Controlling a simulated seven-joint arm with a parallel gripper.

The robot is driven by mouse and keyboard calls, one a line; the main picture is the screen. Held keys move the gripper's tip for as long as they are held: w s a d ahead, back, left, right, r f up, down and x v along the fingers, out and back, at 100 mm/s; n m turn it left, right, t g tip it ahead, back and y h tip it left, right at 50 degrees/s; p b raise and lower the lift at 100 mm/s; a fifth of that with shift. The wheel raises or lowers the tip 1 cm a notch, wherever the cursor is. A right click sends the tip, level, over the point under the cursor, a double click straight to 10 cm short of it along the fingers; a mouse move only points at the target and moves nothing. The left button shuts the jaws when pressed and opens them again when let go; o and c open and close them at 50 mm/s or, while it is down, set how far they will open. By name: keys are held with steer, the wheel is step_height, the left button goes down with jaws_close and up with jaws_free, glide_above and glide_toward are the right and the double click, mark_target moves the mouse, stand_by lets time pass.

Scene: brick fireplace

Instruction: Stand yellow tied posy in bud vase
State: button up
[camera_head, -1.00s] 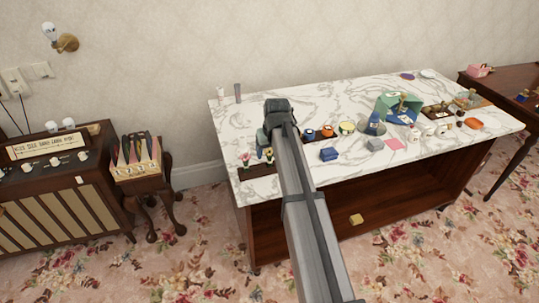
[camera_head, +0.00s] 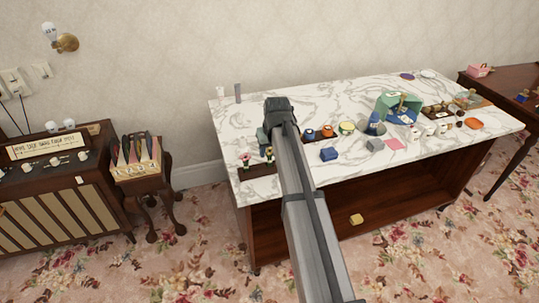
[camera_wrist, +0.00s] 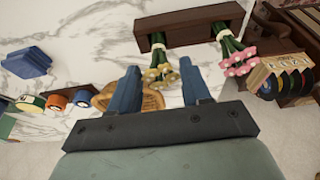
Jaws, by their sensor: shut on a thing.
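The yellow tied posy (camera_wrist: 160,72) lies between the two blue fingers of my gripper (camera_wrist: 160,68) in the wrist view. My gripper is shut on it. Its green stems reach to a dark wooden block (camera_wrist: 195,27). A pink posy (camera_wrist: 238,62) stands beside it in the same block. In the head view the yellow posy (camera_head: 268,153) and the block (camera_head: 258,172) are at the table's front left, beside my arm.
The marble tabletop (camera_head: 310,95) is clear toward the back. A blue block (camera_head: 329,154), orange-and-blue pots and a teal box (camera_head: 395,106) stand to the right of my arm. A wooden piece (camera_wrist: 145,98) lies partly hidden behind my fingers.

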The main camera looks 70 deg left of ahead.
steer(key=shift+r, duration=1.55)
stand_by(0.4)
steer(key=shift+r, duration=0.85)
steer(key=shift+s, duration=0.2)
steer(key=s+a+r+n, duration=0.3)
steer(key=a+r, duration=0.1)
steer(key=a, duration=0.2)
steer(key=s+a+r+n+g, duration=0.1)
steer(key=s+a+r+n, duration=0.1)
steer(key=a, duration=0.5)
steer(key=shift+s+a+r+n+g, duration=0.3)
steer(key=shift+s+r+n, duration=0.15)
steer(key=shift+r, duration=0.95)
